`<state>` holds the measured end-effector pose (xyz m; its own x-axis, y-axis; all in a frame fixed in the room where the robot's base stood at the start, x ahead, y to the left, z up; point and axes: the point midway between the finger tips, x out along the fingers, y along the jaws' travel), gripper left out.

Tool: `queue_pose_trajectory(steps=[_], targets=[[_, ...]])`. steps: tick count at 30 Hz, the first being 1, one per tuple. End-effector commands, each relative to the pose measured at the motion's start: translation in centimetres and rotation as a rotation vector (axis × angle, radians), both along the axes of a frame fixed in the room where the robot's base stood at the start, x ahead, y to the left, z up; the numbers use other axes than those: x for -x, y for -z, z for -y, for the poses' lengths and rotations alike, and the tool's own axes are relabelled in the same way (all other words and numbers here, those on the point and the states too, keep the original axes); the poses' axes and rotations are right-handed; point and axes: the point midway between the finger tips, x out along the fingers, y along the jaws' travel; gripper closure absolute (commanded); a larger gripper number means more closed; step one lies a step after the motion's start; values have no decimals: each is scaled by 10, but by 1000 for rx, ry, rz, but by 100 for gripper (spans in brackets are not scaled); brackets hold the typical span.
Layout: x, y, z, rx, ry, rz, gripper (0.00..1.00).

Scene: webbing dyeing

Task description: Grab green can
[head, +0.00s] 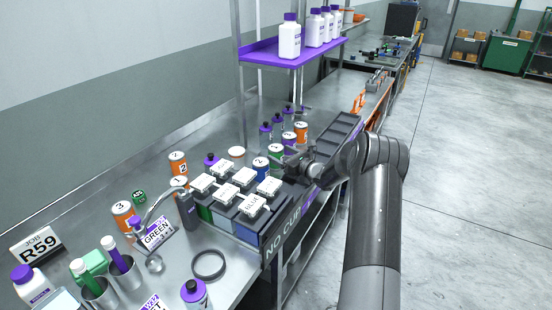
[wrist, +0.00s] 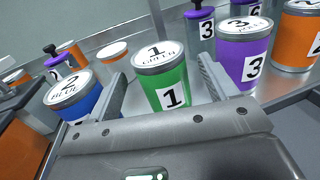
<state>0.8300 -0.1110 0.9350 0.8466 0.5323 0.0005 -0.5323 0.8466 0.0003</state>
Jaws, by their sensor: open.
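The green can (wrist: 172,92) stands upright, its lid marked 1 and GREEN and a white 1 label on its side. It also shows small in the head view (head: 275,151), just left of my gripper (head: 291,164). In the wrist view my gripper (wrist: 163,76) is open, one finger on each side of the green can. The can's lower part is hidden behind the gripper body. I cannot tell whether either finger touches it.
A blue can (wrist: 70,92) marked 2 stands close to the left finger. A purple can (wrist: 243,50) marked 3 stands close to the right finger, with an orange can (wrist: 298,35) beyond. The capped tray blocks (head: 245,180) lie left of my gripper in the head view.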

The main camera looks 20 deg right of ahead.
Motion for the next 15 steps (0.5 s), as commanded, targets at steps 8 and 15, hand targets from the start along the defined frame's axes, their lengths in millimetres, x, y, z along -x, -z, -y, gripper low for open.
queue_pose_trajectory(steps=[8, 15], targets=[[-30, -2, -18, 0, 0, 0, 21], [-31, -2, -19, 1, 1, -1, 21]])
